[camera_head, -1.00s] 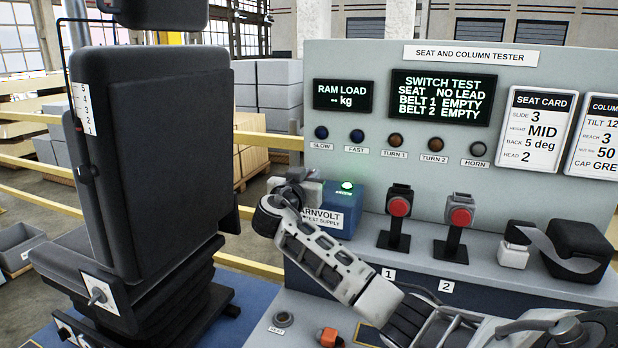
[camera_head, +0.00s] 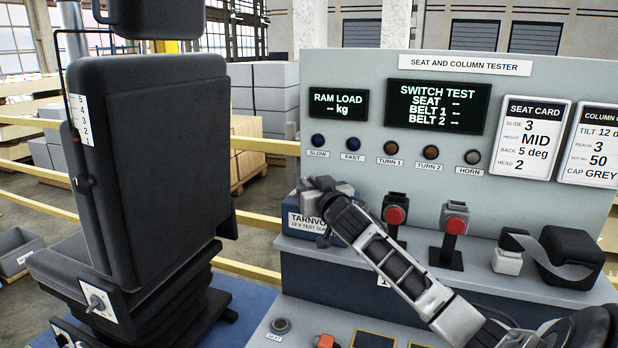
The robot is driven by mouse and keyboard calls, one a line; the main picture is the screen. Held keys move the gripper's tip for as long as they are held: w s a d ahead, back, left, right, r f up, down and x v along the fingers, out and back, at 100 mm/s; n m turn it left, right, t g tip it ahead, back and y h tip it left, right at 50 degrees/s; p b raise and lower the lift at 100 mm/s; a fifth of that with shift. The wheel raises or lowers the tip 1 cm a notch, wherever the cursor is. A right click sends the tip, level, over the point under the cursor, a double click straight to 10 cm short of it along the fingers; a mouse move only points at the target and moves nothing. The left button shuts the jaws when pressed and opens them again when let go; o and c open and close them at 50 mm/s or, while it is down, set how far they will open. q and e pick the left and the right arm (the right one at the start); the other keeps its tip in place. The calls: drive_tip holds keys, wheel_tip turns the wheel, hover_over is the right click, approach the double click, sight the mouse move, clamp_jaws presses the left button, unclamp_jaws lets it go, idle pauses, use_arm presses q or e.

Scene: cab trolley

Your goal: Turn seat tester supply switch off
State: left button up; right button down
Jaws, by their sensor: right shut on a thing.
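The seat tester supply is a blue box (camera_head: 294,222) labelled as a 12 V test supply, on the ledge of the tester at its left end. My right gripper (camera_head: 312,197) is at the top of this box, its arm reaching in from the lower right. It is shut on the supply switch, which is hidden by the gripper. No green lamp shows on the box now. The switch test display (camera_head: 438,105) reads dashes for seat, belt 1 and belt 2. My left gripper is not in view.
Two red-buttoned belt buckles (camera_head: 395,215) stand on the ledge right of the supply, close to my arm. A black belt reel (camera_head: 572,258) sits further right. The black seat (camera_head: 150,170) stands at left, with a gap between it and the tester.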

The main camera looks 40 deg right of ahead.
drive_tip(key=shift+d+n+t+y+p, duration=0.15)
drive_tip(key=shift+n+t+y+p, duration=0.15)
drive_tip(key=shift+n+y+p, duration=0.8)
drive_tip(key=shift+f+y+b, duration=0.1)
drive_tip(key=shift+y+b, duration=0.3)
drive_tip(key=c, duration=1.5)
unclamp_jaws()
drive_tip(key=shift+o, duration=0.2)
drive_tip(key=shift+s, duration=0.1)
drive_tip(key=s+a+b, duration=0.1)
drive_tip(key=s+a, duration=0.1)
drive_tip(key=s, duration=1.3)
drive_tip(key=shift+s+a+b, duration=0.3)
drive_tip(key=shift+a, duration=0.05)
